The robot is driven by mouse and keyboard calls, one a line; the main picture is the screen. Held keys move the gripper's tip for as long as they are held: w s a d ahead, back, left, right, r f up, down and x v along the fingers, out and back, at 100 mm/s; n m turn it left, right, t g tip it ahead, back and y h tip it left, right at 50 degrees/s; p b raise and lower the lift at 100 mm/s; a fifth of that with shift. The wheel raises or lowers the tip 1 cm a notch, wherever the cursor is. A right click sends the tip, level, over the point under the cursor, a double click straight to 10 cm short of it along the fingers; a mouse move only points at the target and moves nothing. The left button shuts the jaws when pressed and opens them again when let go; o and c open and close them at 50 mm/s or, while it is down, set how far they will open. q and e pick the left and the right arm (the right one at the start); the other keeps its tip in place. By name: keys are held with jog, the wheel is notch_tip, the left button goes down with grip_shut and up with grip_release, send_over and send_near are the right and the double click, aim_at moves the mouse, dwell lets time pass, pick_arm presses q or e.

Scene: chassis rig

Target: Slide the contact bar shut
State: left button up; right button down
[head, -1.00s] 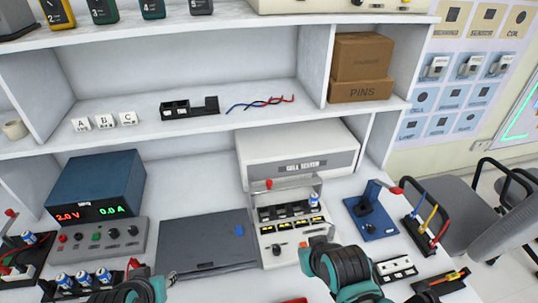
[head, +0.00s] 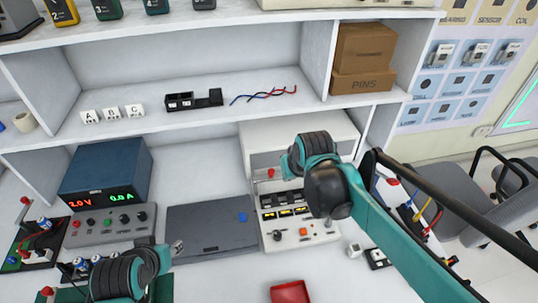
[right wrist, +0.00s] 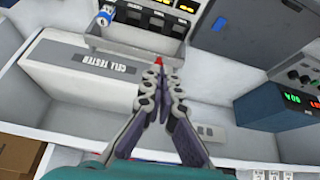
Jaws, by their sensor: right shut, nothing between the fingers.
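The cell tester (head: 250,150) stands on the bench, its front panel with lit yellow readouts below a row of dark cell bays. The contact bar (right wrist: 125,52) is a grey rail across the bays, with a red knob (head: 271,173) at its middle. A blue and white cell (right wrist: 106,14) sits in one end bay in the right wrist view. My right gripper (right wrist: 158,70) is shut and empty, its tips at the red knob (right wrist: 158,61); contact is unclear. In the head view my right arm hides the tester's right part. My left gripper (head: 177,248) is low left, its fingers unclear.
A dark grey closed case (head: 207,228) lies left of the tester, beside the blue power supply (head: 105,175). A red tray (head: 290,292) is at the front. The shelf above holds lettered blocks (head: 112,114) and wires (head: 265,93).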

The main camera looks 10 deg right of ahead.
pick_arm(q)
notch_tip(320, 180, up, 8)
jog(key=p, duration=0.6)
jog(key=shift+f, duration=0.2)
pick_arm(e)
jog(key=w+a+f+g, duration=0.1)
jog(key=w, duration=0.8)
jog(key=w+a+f+n, duration=0.1)
jog(key=w+f, duration=0.1)
jog(key=w, duration=0.6)
jog(key=shift+w+a+g, duration=0.15)
jog(key=shift+w+g, duration=0.2)
jog(key=shift+g, duration=0.05)
jog(key=b+x, duration=0.2)
jog(key=x, duration=0.8)
jog(key=shift+w+a+f, duration=0.1)
jog(key=shift+a, duration=0.05)
pick_arm(q)
notch_tip(320, 180, down, 4)
jog(key=shift+r+b, duration=0.2)
jog(key=shift+b, duration=0.4)
pick_arm(e)
jog(key=s, duration=0.4)
jog(key=shift+d, duration=0.3)
